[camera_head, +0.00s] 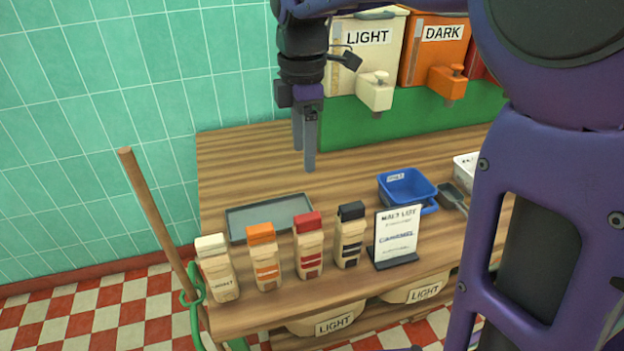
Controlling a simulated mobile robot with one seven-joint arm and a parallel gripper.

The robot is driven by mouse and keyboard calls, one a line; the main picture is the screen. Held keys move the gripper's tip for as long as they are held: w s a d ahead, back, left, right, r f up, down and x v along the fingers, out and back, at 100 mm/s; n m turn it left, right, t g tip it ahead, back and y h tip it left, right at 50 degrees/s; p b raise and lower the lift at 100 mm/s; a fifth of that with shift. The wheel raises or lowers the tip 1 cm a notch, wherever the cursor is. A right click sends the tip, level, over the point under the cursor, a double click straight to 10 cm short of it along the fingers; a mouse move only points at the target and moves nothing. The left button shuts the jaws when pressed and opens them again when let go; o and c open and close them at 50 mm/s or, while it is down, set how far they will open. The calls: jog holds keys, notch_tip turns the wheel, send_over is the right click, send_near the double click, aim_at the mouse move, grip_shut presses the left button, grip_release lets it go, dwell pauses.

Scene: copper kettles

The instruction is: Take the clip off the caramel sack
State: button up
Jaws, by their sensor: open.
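Several small tan sacks stand in a row along the table's front edge. They are a cream-topped sack (219,277), an orange-topped sack (264,267), a red-topped sack (309,255) and a black-topped sack (350,244). Each has a coloured band over its top, perhaps the clip. The labels are too small to read, so I cannot tell by name which is caramel. My gripper (304,160) points down, open and empty, above the table behind the sacks, apart from them.
A grey tray (236,224) lies behind the sacks. A malt list sign (396,236), blue bin (408,188), dark scoop (451,195) and white container (466,165) stand to the right. A wooden pole (152,212) rises at the left. LIGHT (368,62) and DARK (436,49) dispensers stand behind.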

jog(key=b, duration=0.1)
send_over(307, 217)
jog(key=f, duration=1.1)
jog(key=shift+s+a, duration=0.2)
jog(key=shift+s, duration=0.1)
jog(key=shift+w+d+f+b, duration=0.1)
jog(key=shift+f+b, duration=0.05)
jog(key=shift+f, duration=0.8)
jog(key=shift+w+d+f+b, duration=0.1)
jog(key=shift+w+f+b, duration=0.05)
jog(key=shift+f, duration=0.75)
jog(key=shift+w+d+f+b, duration=0.1)
jog(key=shift+f+b, duration=0.05)
jog(key=shift+f, duration=0.8)
grip_shut()
